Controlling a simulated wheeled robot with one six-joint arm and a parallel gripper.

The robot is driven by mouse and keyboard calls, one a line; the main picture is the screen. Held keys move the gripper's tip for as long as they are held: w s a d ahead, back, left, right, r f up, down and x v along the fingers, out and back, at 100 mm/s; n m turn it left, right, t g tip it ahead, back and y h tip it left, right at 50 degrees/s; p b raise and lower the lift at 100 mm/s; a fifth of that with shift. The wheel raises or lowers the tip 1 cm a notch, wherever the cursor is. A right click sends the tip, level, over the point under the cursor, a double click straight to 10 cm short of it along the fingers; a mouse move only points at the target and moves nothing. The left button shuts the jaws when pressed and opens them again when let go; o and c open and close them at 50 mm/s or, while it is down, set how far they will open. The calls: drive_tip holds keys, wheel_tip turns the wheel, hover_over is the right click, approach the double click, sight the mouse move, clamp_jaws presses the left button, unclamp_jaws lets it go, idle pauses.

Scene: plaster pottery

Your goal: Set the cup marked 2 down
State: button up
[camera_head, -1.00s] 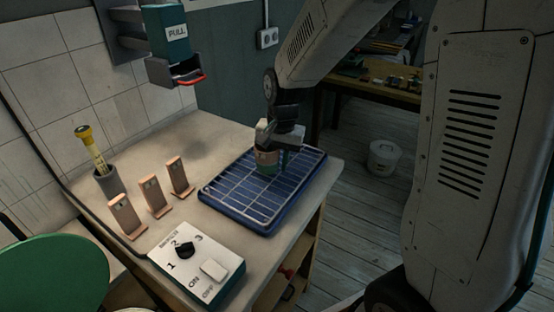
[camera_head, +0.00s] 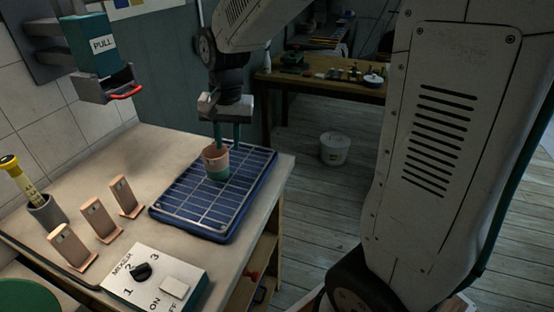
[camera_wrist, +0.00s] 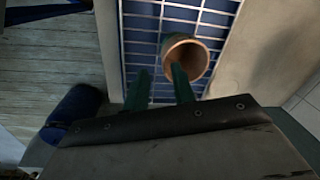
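The cup (camera_head: 216,163) is terracotta above with a green lower band. It stands upright on the blue wire-grid rack (camera_head: 190,222), near its far end. No number is readable on it. In the wrist view, I look into the cup's round mouth (camera_wrist: 199,55). My gripper (camera_head: 228,147) points down with its green fingers apart, at the height of the cup's rim. In the wrist view, the fingers (camera_wrist: 160,76) have a clear gap, and the right one overlaps the cup's near rim. I cannot tell whether that finger touches the cup.
Three terracotta stands (camera_head: 100,220) are left of the rack. A mixer control box (camera_head: 155,278) sits in front. A grey holder (camera_head: 47,212) with a yellow-topped tool is at the left. A PULL dispenser (camera_head: 103,85) hangs on the wall. Much of the rack is bare.

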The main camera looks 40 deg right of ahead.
drive_tip(key=s+d+r+n, duration=0.1)
drive_tip(key=s+r+n, duration=0.2)
drive_tip(key=s, duration=0.9)
drive_tip(key=s+r+n, duration=0.3)
drive_tip(key=s+n, duration=0.1)
drive_tip(key=s, duration=0.8)
drive_tip(key=shift+s+d+r+t+h, duration=0.15)
drive_tip(key=shift+d+t+h, duration=0.15)
drive_tip(key=shift+d+h, duration=0.1)
